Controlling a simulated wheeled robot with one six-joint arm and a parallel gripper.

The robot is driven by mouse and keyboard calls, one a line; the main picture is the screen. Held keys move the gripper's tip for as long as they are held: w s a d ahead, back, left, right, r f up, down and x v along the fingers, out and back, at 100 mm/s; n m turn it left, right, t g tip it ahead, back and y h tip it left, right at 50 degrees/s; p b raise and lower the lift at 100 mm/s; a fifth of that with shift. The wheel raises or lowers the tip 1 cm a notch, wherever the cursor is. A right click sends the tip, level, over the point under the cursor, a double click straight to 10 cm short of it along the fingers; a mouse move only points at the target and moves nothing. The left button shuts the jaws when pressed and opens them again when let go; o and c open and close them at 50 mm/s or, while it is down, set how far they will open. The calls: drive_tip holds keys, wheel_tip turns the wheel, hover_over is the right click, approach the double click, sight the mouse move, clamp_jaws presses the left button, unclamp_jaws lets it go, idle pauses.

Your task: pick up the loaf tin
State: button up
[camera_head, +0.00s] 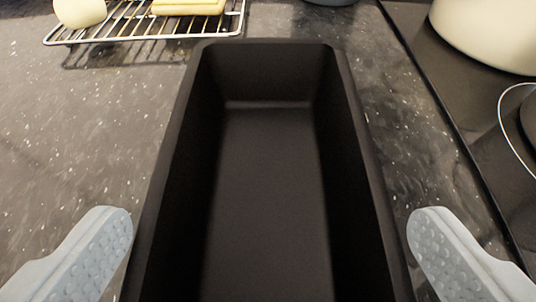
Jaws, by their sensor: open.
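The loaf tin (270,190) is a long, black, empty rectangular tin. It stands upright on the dark speckled counter in the middle of the head camera view, with its long side running away from me. Its near end is cut off by the bottom edge of the picture. My gripper (270,250) is open, with one grey dimpled finger on each side of the tin. The left finger appears close to the tin's left wall and the right finger close to its right wall. I cannot tell whether either finger touches it.
A wire rack (150,28) with yellow items on it stands at the back left. A black hob (480,140) with a cream pot (490,32) on it lies to the right. A dark object shows at the top edge. The counter (80,130) left of the tin is clear.

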hover_over(268, 214)
drive_tip(key=shift+f, duration=1.15)
drive_tip(key=c, duration=0.9)
